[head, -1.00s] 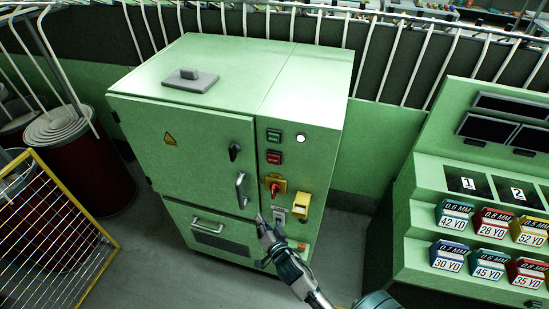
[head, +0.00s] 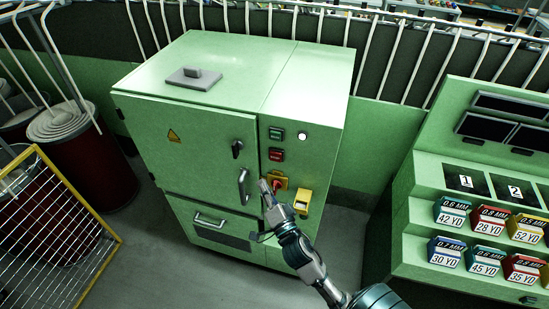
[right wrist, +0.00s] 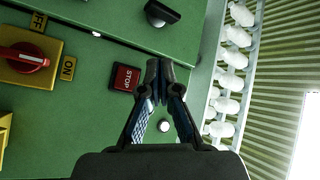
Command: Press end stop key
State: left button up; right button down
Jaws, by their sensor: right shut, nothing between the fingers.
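The red STOP key (head: 276,155) sits on the right-hand panel of the green cabinet (head: 190,150), below a green key (head: 276,134). In the right wrist view the STOP key (right wrist: 126,77) is just left of my fingertips, its lettering turned sideways. My right gripper (head: 264,184) is shut and empty, in front of the cabinet, with its tips below the key in the head view. In the right wrist view the shut fingers (right wrist: 160,70) point at the panel beside the key. Contact cannot be seen. My left gripper is not in view.
A red rotary switch on a yellow plate (head: 279,183) and a yellow box (head: 301,201) are below the key. A black knob (head: 237,149) and a door handle (head: 243,188) stick out to the left. A spool rack (head: 480,220) stands at right.

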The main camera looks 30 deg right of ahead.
aim_at(276, 156)
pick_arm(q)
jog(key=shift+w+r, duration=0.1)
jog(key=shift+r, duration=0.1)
pick_arm(e)
jog(key=w+d, duration=0.5)
jog(key=d, duration=0.1)
jog(key=shift+w, duration=0.15)
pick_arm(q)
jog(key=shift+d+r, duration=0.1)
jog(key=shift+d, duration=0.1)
pick_arm(e)
jog(key=shift+d+f, duration=0.1)
jog(key=shift+d, duration=0.35)
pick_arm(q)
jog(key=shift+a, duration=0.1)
pick_arm(e)
jog(key=shift+a, duration=0.25)
jog(key=shift+d, duration=0.1)
pick_arm(q)
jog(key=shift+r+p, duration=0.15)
jog(key=shift+p, duration=0.25)
pick_arm(e)
jog(key=shift+w+d, duration=0.2)
jog(key=shift+d, duration=0.25)
